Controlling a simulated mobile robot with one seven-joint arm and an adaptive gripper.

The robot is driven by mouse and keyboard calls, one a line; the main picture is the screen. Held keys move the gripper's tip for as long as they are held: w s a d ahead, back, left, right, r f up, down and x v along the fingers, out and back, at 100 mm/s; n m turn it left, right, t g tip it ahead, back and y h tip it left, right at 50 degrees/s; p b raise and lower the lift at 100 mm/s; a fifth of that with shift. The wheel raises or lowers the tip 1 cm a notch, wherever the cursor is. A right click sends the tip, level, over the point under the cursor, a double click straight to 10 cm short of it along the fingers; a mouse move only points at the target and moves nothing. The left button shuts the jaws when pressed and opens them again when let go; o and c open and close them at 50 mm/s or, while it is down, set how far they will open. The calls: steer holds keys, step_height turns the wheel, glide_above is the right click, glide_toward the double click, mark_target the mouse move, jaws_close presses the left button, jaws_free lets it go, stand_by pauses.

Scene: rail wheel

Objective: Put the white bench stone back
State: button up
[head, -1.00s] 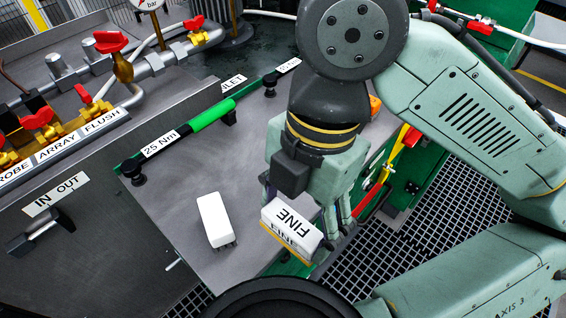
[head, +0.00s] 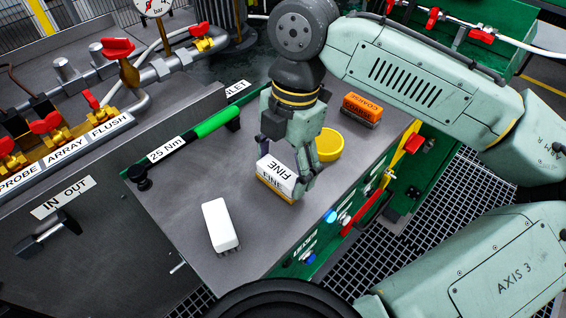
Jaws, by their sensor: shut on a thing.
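The white bench stone (head: 274,172), marked FINE on its top and side with a tan layer below, is in my gripper (head: 302,183). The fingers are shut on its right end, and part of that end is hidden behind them. The stone is over the middle of the grey bench top (head: 180,205). I cannot tell whether its underside touches the bench.
A plain white block with dark bristles below (head: 219,224) lies to the left. A yellow bowl (head: 330,144) stands just behind my gripper, and an orange COARSE stone (head: 361,108) farther back. A green torque wrench (head: 212,121) lies along the back-left edge.

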steer(key=shift+f, duration=0.1)
steer(key=o, duration=1.1)
step_height(320, 180, up, 12)
steer(key=w+d, duration=0.1)
steer(key=shift+d, duration=0.15)
steer(key=shift+w, duration=0.1)
